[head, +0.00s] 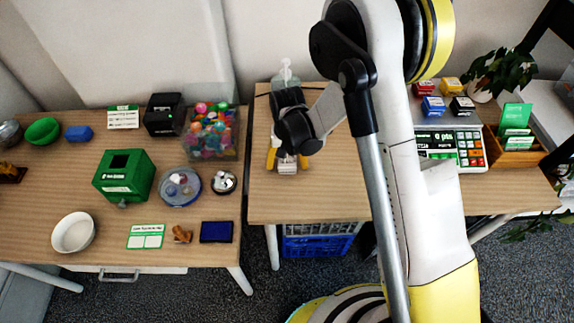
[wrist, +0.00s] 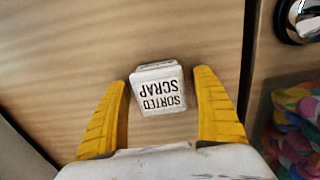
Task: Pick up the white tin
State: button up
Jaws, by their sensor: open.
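The white tin (wrist: 158,88) stands on the wooden table and shows in the wrist view as a small white block with "SORTED SCRAP" lettering, upside down in the picture. My gripper (wrist: 165,105) is open, with one yellow finger on each side of the tin and a gap on both sides. In the head view my gripper (head: 287,160) is over the left part of the right-hand table, with the white tin (head: 287,166) between its yellow fingers. My wrist hides part of that area.
A clear pump bottle (head: 285,77) stands behind my gripper. A bin of colourful items (head: 212,133) is on the left table across a gap. A scale (head: 455,148) and a wooden card holder (head: 515,155) are at right. The table front (head: 300,208) is bare.

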jog(key=c, duration=1.3)
jog(key=shift+r, duration=0.15)
